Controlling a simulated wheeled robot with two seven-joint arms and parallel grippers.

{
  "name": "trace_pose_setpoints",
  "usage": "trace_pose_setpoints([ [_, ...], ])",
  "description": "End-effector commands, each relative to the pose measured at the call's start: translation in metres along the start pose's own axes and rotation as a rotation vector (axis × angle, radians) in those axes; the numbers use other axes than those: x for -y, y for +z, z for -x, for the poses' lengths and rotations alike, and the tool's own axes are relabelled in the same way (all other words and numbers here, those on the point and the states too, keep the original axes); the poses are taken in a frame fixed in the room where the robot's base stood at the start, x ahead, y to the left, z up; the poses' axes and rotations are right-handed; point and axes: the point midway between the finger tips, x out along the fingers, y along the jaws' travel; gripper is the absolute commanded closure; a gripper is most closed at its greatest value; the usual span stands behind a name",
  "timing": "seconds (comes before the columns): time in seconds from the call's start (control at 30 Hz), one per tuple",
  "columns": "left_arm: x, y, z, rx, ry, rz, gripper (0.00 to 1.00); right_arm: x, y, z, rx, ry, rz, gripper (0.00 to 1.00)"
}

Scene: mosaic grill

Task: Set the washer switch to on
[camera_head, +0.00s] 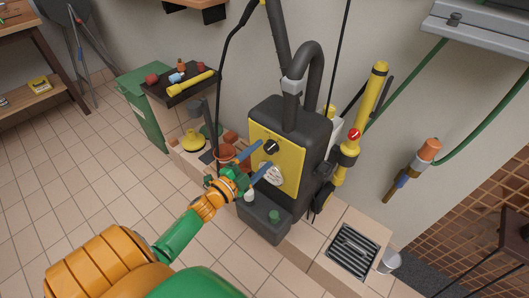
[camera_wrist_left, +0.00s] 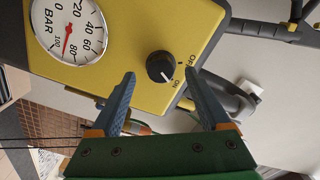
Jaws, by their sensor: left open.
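The washer (camera_head: 315,150) is a dark upright machine with a yellow front panel (camera_head: 292,160). Its switch is a round black knob (camera_head: 271,146), which also shows in the wrist view (camera_wrist_left: 160,67). Lettering OFF and ON stands to the knob's right in the wrist view. A small pale mark on the knob seems to face lower right, towards ON, but is hard to read. My left gripper (camera_head: 266,154) is open in front of the panel. In the wrist view its blue fingers (camera_wrist_left: 160,74) lie either side of the knob, apparently not touching it. My right gripper is not in view.
A white pressure gauge (camera_wrist_left: 67,30) sits on the panel near the knob. A black tray (camera_head: 180,88) with tools and a green bin (camera_head: 143,110) stand to the left. A yellow lance (camera_head: 370,95) and a floor grate (camera_head: 352,250) are to the right. The tiled floor at left is clear.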

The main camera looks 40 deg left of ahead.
Motion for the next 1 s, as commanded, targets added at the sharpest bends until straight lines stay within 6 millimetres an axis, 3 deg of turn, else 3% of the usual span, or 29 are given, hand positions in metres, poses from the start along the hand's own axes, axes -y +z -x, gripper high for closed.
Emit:
trace_pose_setpoints([
  [0.1, 0.0, 0.0, 0.027, 0.003, 0.004, 0.0, 0.2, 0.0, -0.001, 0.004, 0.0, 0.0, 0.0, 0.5],
  [0.27, 0.0, 0.0, 0.048, 0.002, 0.002, 0.001, 0.2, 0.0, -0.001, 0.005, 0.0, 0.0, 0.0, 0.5],
  [0.87, -0.002, 0.002, 0.05, 0.007, 0.005, 0.007, 0.2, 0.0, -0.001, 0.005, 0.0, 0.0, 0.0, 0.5],
  [0.97, -0.034, 0.022, 0.057, 0.1, 0.063, 0.097, 0.2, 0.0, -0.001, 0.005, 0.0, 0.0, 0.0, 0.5],
  [1.0, -0.061, 0.036, 0.064, 0.175, 0.112, 0.167, 0.2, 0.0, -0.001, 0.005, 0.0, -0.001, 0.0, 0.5],
])
